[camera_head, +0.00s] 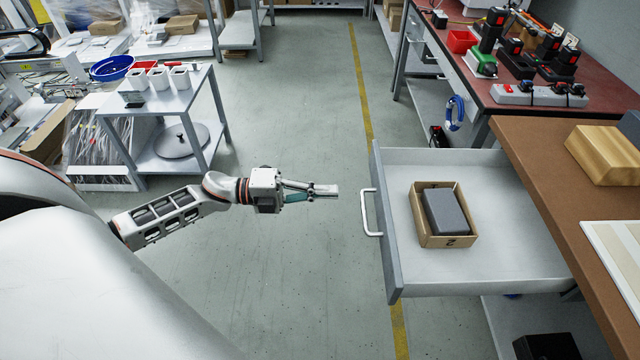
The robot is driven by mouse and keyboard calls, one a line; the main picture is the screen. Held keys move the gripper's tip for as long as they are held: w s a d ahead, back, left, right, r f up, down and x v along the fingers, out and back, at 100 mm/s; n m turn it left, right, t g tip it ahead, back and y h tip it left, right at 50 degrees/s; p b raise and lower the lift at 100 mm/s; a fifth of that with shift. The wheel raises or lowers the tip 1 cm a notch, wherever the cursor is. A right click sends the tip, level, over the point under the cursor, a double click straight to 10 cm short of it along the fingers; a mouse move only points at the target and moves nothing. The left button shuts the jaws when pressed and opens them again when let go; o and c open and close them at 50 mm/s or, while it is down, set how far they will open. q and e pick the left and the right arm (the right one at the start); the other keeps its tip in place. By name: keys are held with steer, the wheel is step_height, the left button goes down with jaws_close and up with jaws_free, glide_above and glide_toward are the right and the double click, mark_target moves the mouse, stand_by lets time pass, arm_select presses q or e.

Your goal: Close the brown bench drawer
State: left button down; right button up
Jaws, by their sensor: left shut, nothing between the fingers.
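The brown bench (548,185) stands at the right, and its grey drawer (505,262) is pulled well out to the left. The drawer's grey front panel (384,225) carries a white bar handle (367,213) facing my arm. An open cardboard box (428,241) with a dark grey block (446,212) in it sits inside the drawer. My left gripper (334,190) is shut and empty, pointing right, a short gap to the left of the handle and not touching it. My right gripper is not in view.
A red-brown bench (480,90) with power tools and a power strip (538,94) stands behind the drawer. A small grey table (165,100) with white containers is at the left. The grey floor (300,290) between is clear. A wooden block (605,155) lies on the brown bench.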

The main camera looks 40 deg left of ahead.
mark_target(381, 193)
arm_select(q)
steer(key=x, duration=0.9)
steer(key=shift+w+d, duration=0.1)
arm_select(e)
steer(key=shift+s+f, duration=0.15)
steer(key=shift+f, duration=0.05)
arm_select(q)
steer(key=shift+d, duration=0.1)
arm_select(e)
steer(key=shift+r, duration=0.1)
